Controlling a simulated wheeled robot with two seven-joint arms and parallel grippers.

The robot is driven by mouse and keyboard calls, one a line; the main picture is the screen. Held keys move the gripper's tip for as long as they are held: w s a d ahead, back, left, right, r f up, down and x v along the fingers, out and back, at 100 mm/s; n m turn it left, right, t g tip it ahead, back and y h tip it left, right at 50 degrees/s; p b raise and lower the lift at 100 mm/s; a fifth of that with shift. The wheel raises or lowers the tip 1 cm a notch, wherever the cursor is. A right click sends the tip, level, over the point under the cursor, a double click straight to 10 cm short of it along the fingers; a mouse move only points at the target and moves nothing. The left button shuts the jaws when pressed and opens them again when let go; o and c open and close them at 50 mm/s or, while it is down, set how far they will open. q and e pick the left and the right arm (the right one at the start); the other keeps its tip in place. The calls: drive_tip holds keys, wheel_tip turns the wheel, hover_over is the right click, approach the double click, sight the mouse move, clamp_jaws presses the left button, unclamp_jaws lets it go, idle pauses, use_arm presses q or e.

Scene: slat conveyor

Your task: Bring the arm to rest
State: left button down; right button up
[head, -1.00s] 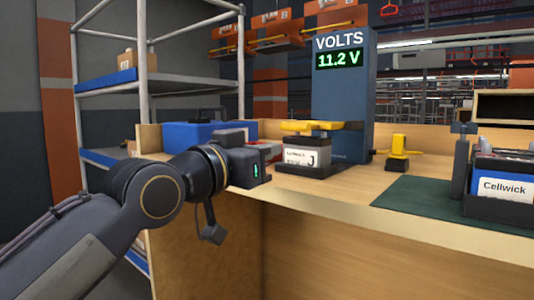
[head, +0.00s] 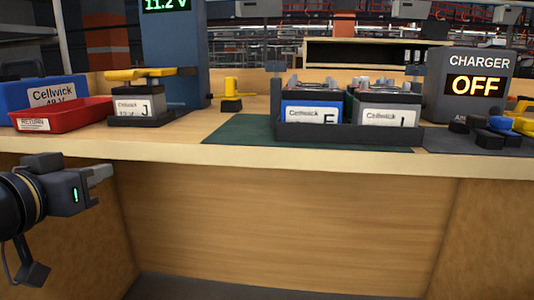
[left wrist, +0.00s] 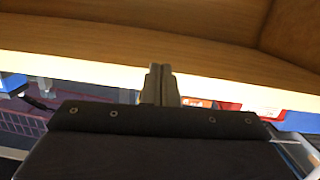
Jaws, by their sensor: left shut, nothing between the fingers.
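My left gripper (head: 103,174) is at the left of the head view, in front of the bench and below the level of its top. Its fingers are shut together with nothing between them. In the left wrist view the closed fingertips (left wrist: 159,84) point toward the pale edge of the bench (left wrist: 90,71). The gripper looks apart from the bench front. My right gripper is not in view.
On the bench top (head: 180,130) stand a red tray (head: 75,117), battery J (head: 140,103) under a yellow clamp, a black holder (head: 350,132) with batteries F (head: 310,112) and L (head: 388,115), and a charger (head: 470,85) reading OFF. The space before the bench front (head: 280,220) is clear.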

use_arm(q)
drive_tip(key=s+d+f+n+g+h+p, duration=0.1)
drive_tip(key=s+d+f+g, duration=0.3)
drive_tip(key=f, duration=0.6)
drive_tip(key=s+d+f+g+p, duration=0.1)
drive_tip(key=s+f+g, duration=0.2)
drive_tip(key=s+f, duration=0.5)
drive_tip(key=s+d+f+n+g+h+p, duration=0.1)
drive_tip(key=s+d+f+g, duration=0.2)
drive_tip(key=f, duration=0.9)
wheel_tip(320, 180, up, 38)
drive_tip(key=p, duration=3.8)
drive_tip(key=shift+s+a+g, duration=0.3)
drive_tip(key=shift+s+a, duration=0.05)
drive_tip(key=shift+a, duration=0.1)
drive_tip(key=shift+f, duration=0.15)
